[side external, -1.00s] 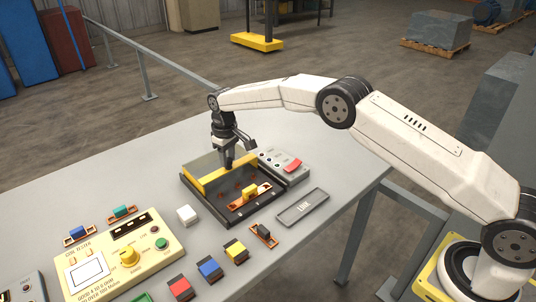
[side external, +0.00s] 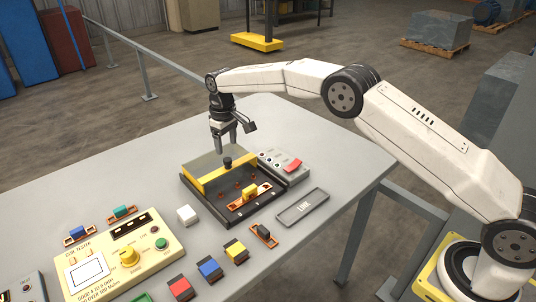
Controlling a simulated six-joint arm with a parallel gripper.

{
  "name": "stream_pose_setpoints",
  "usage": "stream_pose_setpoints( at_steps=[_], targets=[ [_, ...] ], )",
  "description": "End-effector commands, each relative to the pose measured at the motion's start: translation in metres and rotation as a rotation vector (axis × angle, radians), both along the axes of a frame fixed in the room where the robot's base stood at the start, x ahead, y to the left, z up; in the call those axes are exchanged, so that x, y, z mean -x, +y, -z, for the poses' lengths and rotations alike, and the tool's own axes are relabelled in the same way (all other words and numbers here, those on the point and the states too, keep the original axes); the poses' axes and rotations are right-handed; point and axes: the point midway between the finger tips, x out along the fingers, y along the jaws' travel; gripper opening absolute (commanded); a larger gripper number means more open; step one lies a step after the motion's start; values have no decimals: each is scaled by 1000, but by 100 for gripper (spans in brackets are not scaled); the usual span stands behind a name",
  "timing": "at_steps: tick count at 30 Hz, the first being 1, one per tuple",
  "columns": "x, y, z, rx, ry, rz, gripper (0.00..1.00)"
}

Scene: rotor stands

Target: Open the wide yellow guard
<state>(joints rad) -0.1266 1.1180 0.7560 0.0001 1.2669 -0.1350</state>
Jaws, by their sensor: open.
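The wide yellow guard (side external: 213,181) shows as a long yellow bar running across the black-framed box (side external: 236,220) on the table. A black knob (side external: 227,163) stands at the middle of the bar. Behind the bar lies a flat olive-grey panel (side external: 203,161); I cannot tell whether it belongs to the guard. In front of the bar, the box's interior is in plain sight, with an orange plate carrying a yellow block (side external: 249,193) and several small reddish parts. My gripper (side external: 225,150) is open and empty, pointing down just above the knob and apart from it.
A grey panel with a red switch (side external: 292,166) adjoins the box's right side. A white cube (side external: 186,215), coloured blocks and a cream coil tester (side external: 118,256) stand in front and left. The table's back left is clear.

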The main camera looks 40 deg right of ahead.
Motion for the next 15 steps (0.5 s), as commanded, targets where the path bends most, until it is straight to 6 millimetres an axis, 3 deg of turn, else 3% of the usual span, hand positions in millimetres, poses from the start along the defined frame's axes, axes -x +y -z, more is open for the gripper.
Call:
stream_pose_setpoints(
  at_steps=[6,15],
  targets=[
    [0,0,-22,0,-1,0,72],
    [0,0,-27,0,-1,0,72]
  ],
)
